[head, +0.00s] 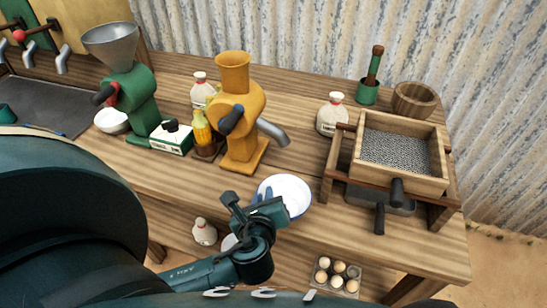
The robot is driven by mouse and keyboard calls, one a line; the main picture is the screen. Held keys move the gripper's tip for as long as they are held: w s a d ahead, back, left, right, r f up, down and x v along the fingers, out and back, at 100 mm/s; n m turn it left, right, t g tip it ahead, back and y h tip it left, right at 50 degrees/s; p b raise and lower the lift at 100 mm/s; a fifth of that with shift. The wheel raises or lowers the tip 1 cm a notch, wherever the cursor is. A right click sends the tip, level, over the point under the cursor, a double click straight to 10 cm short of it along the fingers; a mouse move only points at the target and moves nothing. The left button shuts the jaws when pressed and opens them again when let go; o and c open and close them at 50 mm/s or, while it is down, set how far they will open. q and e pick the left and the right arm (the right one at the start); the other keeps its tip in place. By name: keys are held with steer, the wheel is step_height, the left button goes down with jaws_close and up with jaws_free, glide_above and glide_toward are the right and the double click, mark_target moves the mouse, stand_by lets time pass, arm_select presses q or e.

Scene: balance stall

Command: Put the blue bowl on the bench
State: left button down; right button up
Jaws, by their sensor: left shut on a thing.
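The bowl (286,192), white inside with a thin blue rim, is at the front edge of the wooden bench (300,155) in the head view. My left gripper (264,200) is shut on the bowl's near left side. The gripper hides that part of the rim. The bowl looks about level, and its inside looks empty. I cannot tell whether its base touches the bench top or is a little above it. My right gripper is not in view.
A yellow mill (240,110) with a grey spout stands behind the bowl. A wooden sieve box (400,150) on a stand is to the right. A green mill (130,100) stands left. Eggs in a tray (337,276) and a bottle (204,232) are below the front edge.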

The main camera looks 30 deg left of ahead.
arm_select(q)
steer(key=w+a, duration=0.1)
steer(key=w, duration=0.2)
steer(key=w+a, duration=0.2)
steer(key=w, duration=0.1)
steer(key=w+a, duration=0.1)
steer(key=w, duration=0.1)
steer(key=shift+w+a, duration=0.35)
steer(key=shift+w, duration=0.05)
steer(key=w+a, duration=0.2)
steer(key=w, duration=0.1)
steer(key=shift+w+p, duration=0.2)
steer(key=shift+p, duration=0.1)
steer(key=shift+d+f, duration=0.1)
steer(key=shift+f, duration=0.7)
steer(key=shift+s, duration=0.1)
steer(key=c, duration=1.4)
jaws_free()
